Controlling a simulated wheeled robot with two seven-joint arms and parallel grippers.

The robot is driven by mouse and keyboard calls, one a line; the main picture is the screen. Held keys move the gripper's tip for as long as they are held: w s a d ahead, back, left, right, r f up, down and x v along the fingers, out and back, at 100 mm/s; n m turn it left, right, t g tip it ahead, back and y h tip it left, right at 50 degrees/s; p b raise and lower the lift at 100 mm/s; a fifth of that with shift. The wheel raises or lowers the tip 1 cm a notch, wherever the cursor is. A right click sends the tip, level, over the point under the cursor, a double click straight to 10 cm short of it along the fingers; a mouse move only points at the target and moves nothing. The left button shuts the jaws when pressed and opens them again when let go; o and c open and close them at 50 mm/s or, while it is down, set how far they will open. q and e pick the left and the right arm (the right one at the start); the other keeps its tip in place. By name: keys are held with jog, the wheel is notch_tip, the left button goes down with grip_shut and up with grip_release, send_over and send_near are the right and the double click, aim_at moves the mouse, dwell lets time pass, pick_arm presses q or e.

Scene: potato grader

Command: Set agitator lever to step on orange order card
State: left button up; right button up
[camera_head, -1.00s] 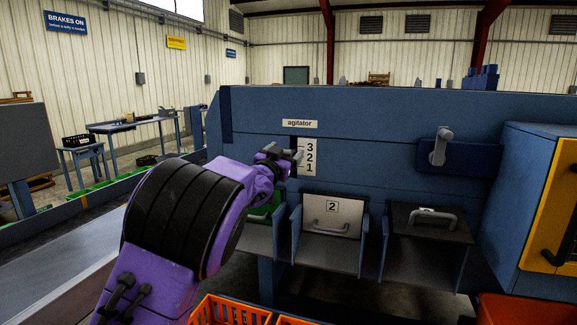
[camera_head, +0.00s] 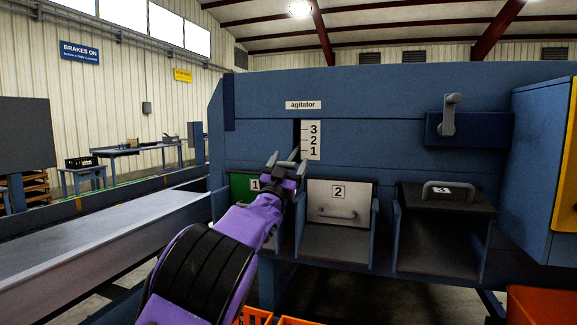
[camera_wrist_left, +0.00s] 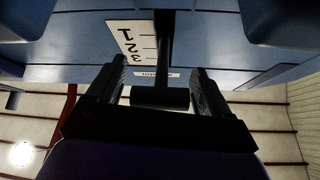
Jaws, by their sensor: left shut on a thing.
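The agitator lever is a dark bar handle (camera_wrist_left: 160,97) on a shaft that comes out of the slot in the blue panel. My left gripper (camera_head: 287,160) is shut on this handle; in the left wrist view the handle lies between the two fingers. The white scale (camera_head: 311,140) marked 3, 2, 1 from top to bottom stands just right of the slot, under the "agitator" label (camera_head: 304,105). In the head view my gripper is at about the level of 1 or a little below. No orange order card shows. My right gripper is not in view.
Below the scale are bays with a green flap 1 (camera_head: 241,188), a pale flap 2 (camera_head: 339,201) and a dark flap 3 (camera_head: 446,199). A grey lever (camera_head: 449,114) is at the upper right. Orange crates (camera_head: 253,316) stand at the bottom. A conveyor (camera_head: 100,243) runs at left.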

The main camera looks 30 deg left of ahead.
pick_arm(q)
jog(key=shift+f, duration=0.15)
jog(key=o, duration=1.4)
jog(key=shift+w+a+f, duration=0.15)
jog(key=shift+w, duration=0.05)
jog(key=shift+s, duration=0.2)
jog(key=b+v, duration=0.3)
jog(key=v, duration=0.7)
jog(key=shift+f, duration=0.15)
